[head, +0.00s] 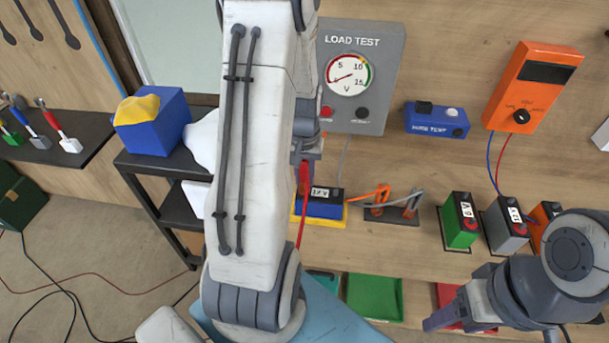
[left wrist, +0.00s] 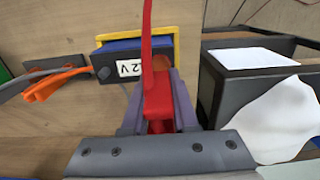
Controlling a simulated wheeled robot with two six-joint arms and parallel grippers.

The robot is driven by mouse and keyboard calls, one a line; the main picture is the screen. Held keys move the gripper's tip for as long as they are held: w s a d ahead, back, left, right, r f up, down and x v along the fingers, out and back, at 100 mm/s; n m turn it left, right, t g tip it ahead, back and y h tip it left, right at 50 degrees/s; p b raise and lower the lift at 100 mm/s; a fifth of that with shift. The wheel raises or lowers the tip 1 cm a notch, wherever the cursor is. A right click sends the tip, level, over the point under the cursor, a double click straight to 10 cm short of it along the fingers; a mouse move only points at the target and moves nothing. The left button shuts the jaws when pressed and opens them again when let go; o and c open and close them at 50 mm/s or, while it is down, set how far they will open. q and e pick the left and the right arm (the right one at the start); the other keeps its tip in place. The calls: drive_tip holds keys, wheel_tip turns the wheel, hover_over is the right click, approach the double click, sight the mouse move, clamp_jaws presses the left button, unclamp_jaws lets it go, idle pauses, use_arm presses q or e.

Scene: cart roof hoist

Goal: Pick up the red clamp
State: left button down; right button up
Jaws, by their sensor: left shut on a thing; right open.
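The red clamp (head: 304,178) is held in my left gripper (head: 306,158), in front of the blue 12V battery (head: 322,207). In the left wrist view the red clamp (left wrist: 157,103) sits between the two fingers of my left gripper (left wrist: 157,112), which are shut on it. A red cable (left wrist: 147,40) runs from the clamp. The battery (left wrist: 130,60) is just beyond the clamp; I cannot tell whether they touch. My left arm hides part of the scene in the head view. My right gripper (head: 456,320) is open at the lower right, away from the clamp.
An orange clamp (head: 376,199) and a grey clamp (head: 412,204) rest on a dark holder right of the battery. The load test panel (head: 391,60) stands behind. Green (head: 461,225) and grey (head: 504,228) batteries stand at right. A dark cart (head: 150,164) is at left.

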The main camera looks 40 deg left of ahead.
sight(306, 161)
use_arm(q)
drive_tip(key=r, duration=0.1)
drive_tip(key=r+b, duration=0.1)
drive_tip(key=r, duration=0.2)
drive_tip(key=shift+s+d+r, duration=0.15)
drive_tip(key=shift+s+d, duration=0.05)
drive_tip(key=shift+d, duration=0.15)
drive_tip(key=s+d+r+b, duration=0.2)
drive_tip(key=s+d+r, duration=0.4)
drive_tip(key=d, duration=0.3)
drive_tip(key=shift+r, duration=0.3)
drive_tip(key=shift+f, duration=0.1)
